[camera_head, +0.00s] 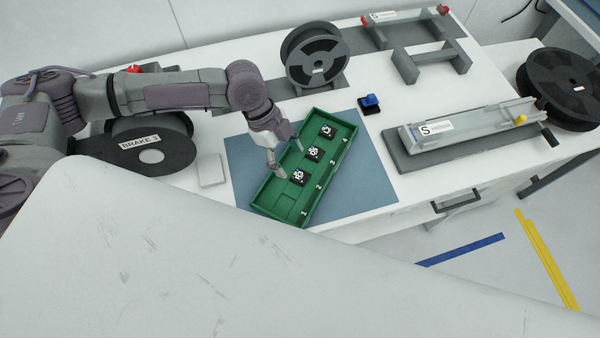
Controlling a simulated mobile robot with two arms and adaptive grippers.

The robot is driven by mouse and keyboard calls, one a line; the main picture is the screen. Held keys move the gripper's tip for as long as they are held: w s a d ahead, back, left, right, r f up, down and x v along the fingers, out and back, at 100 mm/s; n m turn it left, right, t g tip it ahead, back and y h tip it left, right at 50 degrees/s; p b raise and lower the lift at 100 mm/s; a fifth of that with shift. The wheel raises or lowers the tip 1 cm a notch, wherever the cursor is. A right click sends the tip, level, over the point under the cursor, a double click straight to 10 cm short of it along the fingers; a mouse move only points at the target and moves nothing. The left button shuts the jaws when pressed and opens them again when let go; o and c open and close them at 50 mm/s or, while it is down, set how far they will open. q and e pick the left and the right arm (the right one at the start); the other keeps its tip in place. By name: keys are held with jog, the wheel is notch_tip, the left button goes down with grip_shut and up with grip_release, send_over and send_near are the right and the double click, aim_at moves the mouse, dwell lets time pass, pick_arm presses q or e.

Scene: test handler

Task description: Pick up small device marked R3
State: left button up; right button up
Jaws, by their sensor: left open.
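A green tray (267,204) with slots numbered 1 to 4 lies on a blue-grey mat. Three small black devices with white markings sit in it: one by number 2 (299,178), one by number 3 (312,154), one by number 4 (327,132). The slot by number 1 is empty. The markings are too small to read, so I cannot tell which is R3. My left gripper (285,160) is open and empty over the tray's left side, close to the devices by numbers 2 and 3. Its exact height is unclear. My right gripper is not in view.
A blue and black part (370,103) stands right of the tray. A grey fixture (465,130) is further right, black reels stand behind (316,55) and at far right (560,85). A reel labelled BRAKE 3 (140,150) is under my left arm. The mat (365,165) is clear right of the tray.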

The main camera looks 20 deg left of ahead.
aim_at(298, 175)
pick_arm(q)
jog(key=p+x, duration=0.2)
jog(key=x, duration=0.3)
jog(key=shift+d+r, duration=0.1)
jog(key=shift+f, duration=0.3)
jog(key=shift+s, duration=0.15)
jog(key=c, duration=1)
